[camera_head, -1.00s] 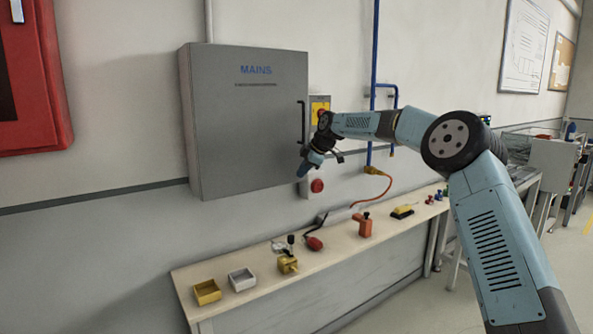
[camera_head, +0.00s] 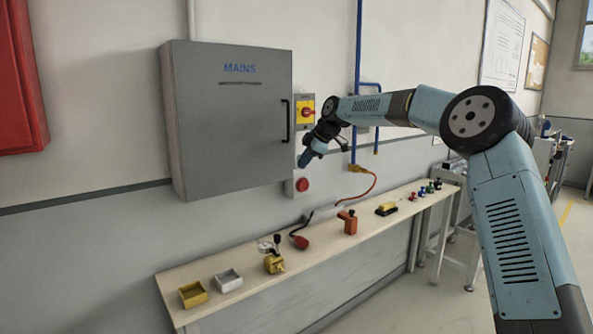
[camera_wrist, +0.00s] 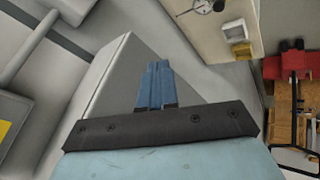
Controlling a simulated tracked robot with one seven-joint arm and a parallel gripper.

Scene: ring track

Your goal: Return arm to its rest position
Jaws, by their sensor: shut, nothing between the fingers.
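My gripper (camera_head: 304,162) hangs at the end of my blue arm, pointing down and left, in front of the wall just right of the grey MAINS cabinet (camera_head: 225,120). In the wrist view my gripper (camera_wrist: 156,75) shows its two blue fingers pressed together with nothing between them. In the head view it appears just above a red round button (camera_head: 302,184) on a grey box; I cannot tell the gap in depth. My elbow is raised at the right of the head view.
A yellow panel with a red rotary switch (camera_head: 306,111) is beside the cabinet. A bench (camera_head: 330,235) below holds a yellow tray (camera_head: 193,295), a white tray (camera_head: 228,281), an orange tool (camera_head: 348,222) and several small items. Blue pipes (camera_head: 357,60) run up the wall. A red cabinet (camera_head: 20,80) hangs at left.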

